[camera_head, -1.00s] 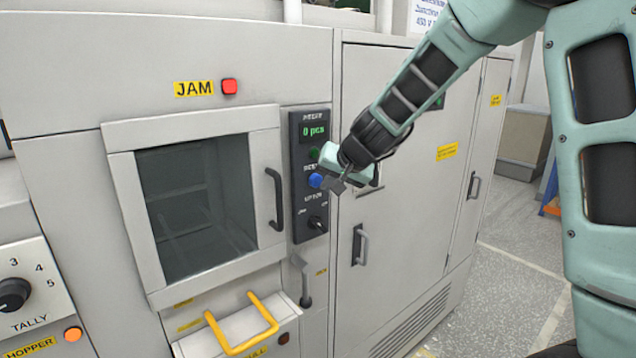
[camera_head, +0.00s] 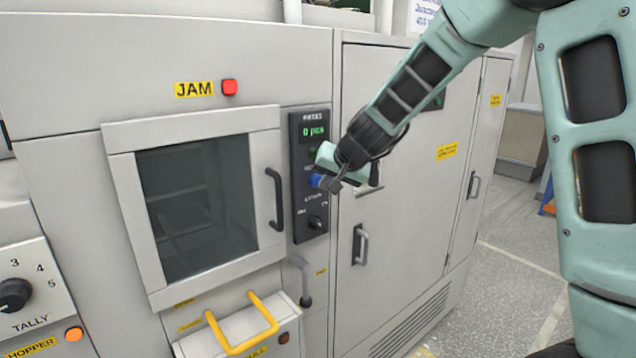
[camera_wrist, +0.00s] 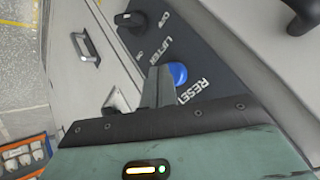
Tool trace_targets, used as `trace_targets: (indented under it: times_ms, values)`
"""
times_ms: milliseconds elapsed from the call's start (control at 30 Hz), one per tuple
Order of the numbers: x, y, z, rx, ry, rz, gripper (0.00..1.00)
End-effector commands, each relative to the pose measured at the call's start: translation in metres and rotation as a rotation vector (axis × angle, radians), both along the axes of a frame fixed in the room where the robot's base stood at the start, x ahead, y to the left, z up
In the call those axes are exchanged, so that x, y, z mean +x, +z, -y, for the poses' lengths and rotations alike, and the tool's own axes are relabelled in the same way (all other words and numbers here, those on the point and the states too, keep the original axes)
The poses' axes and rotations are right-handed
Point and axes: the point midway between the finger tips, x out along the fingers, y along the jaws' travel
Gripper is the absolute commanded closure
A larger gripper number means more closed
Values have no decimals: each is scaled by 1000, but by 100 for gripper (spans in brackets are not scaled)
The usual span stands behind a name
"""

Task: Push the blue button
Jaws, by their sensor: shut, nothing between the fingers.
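The blue button (camera_head: 315,180) is on the dark control panel (camera_head: 298,217) of the grey machine, partly hidden by my gripper in the head view. The wrist view shows the blue button (camera_wrist: 177,73) beside the word RESET. My gripper (camera_head: 328,185) is shut and empty, its fingertips at the button in the head view. In the wrist view the shut fingers (camera_wrist: 157,86) overlap the left edge of the button. I cannot tell whether they touch it.
A green display (camera_head: 314,132) reads "0 pcs" above the button. A black lifter knob (camera_head: 316,222) is below it. A door handle (camera_head: 275,200) stands out left of the panel. A red JAM light (camera_head: 229,87) is at the upper left.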

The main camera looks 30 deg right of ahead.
Motion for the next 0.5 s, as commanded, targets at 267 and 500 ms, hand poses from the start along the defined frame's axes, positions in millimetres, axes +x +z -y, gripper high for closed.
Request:
trace_targets:
  times_ms: [267,500]
  values:
    - [3,0,-1,-1,1,0,100]
    - [6,0,-1,-1,1,0,100]
